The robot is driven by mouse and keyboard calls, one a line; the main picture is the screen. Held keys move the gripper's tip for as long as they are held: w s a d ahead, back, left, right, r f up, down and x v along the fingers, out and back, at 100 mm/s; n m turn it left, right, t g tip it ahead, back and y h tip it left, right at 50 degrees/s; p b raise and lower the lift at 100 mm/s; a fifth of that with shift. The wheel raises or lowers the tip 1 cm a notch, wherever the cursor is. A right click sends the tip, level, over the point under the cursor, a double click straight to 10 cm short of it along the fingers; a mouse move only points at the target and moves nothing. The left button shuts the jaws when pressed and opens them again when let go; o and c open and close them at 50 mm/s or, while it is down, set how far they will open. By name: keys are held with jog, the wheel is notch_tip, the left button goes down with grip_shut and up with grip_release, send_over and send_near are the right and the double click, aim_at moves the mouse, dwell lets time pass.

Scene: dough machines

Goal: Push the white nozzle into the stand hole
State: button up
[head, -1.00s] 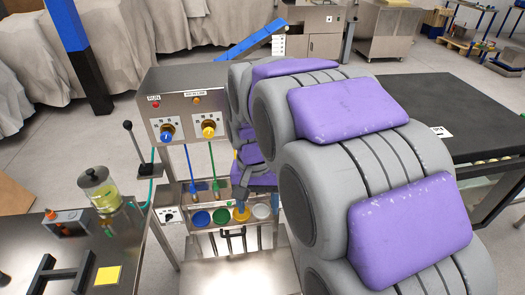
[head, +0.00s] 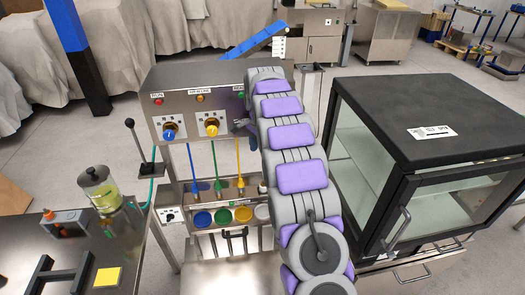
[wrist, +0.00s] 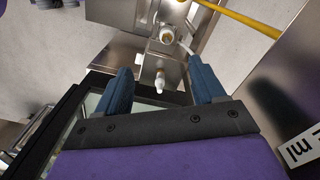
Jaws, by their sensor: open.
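A small white nozzle (wrist: 160,82) shows between my open fingers in the wrist view, beyond their tips. In the head view a small whitish piece (head: 263,187) beside my arm looks like the same nozzle, partly hidden. The stand (head: 187,194) is a metal shelf below the machine's panel; its white-side hole is not clear. My gripper (head: 243,126) is open and empty in front of the panel's right part, above the stand. Its two blue fingers also show in the wrist view (wrist: 165,86).
Blue (head: 192,165), green (head: 215,165) and yellow (head: 239,160) hoses hang down to nozzles at the stand. Blue, green, yellow and white cups (head: 262,211) sit below. A black-topped glass cabinet (head: 430,105) stands to the right of my arm.

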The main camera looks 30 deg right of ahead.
aim_at(263, 183)
jog(key=shift+m, duration=0.5)
jog(key=f+b, duration=0.1)
jog(key=f, duration=0.5)
jog(key=w+d+f+b, duration=0.1)
jog(key=f, duration=0.5)
jog(key=d+f+b, duration=0.1)
jog(key=f, duration=0.5)
jog(key=shift+w+d+f, duration=0.1)
jog(key=shift+w+d, duration=0.1)
jog(key=shift+a+f, duration=0.25)
jog(key=shift+f, duration=0.25)
jog(key=shift+c, duration=0.2)
jog(key=shift+d, duration=0.15)
jog(key=c, duration=1.2)
jog(key=shift+c, duration=0.2)
